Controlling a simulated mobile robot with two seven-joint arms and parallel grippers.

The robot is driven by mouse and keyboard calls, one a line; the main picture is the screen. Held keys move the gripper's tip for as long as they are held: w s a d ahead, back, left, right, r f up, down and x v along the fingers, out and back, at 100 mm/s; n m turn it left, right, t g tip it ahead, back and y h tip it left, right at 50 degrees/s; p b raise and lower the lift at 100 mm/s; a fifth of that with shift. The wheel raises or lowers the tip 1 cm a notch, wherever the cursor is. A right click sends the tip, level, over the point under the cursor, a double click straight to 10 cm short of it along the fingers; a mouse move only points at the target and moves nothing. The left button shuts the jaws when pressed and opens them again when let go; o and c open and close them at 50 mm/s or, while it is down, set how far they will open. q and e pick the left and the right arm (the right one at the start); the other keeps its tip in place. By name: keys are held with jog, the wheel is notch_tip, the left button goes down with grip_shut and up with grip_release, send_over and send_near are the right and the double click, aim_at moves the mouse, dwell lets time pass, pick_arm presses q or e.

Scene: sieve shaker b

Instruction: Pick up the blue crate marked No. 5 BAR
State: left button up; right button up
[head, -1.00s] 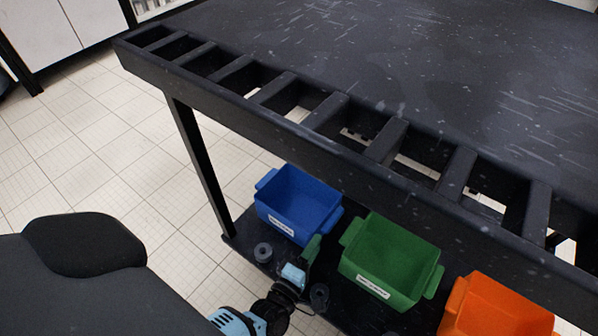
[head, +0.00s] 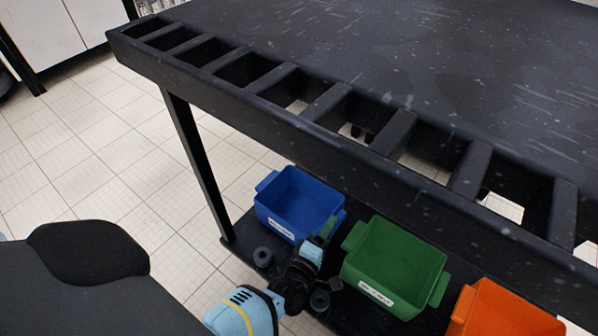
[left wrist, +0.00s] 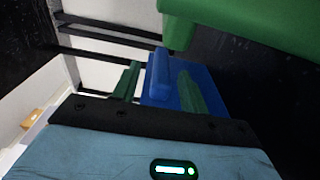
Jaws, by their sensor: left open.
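The blue crate (head: 297,203) stands at the left end of the low shelf under the bench, with a white label on its front too small to read. My left gripper (head: 328,228) is at the crate's right side, in the gap before the green crate. In the left wrist view the blue crate (left wrist: 163,95) shows its side handle lying between the two green fingers of my open left gripper (left wrist: 158,82). I cannot tell whether the fingers touch it. My right gripper is not in view.
A green crate (head: 396,262) stands close to the right of my left gripper, and an orange crate (head: 505,315) beyond it. Dark round pieces (head: 262,257) sit on the shelf's front. The bench's slotted edge (head: 270,115) is above; a table leg (head: 195,165) stands left.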

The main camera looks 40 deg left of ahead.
pick_arm(q)
jog(key=shift+c, duration=0.4)
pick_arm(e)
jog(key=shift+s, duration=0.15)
pick_arm(q)
grip_shut()
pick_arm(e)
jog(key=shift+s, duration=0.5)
pick_arm(q)
jog(key=shift+r, duration=0.1)
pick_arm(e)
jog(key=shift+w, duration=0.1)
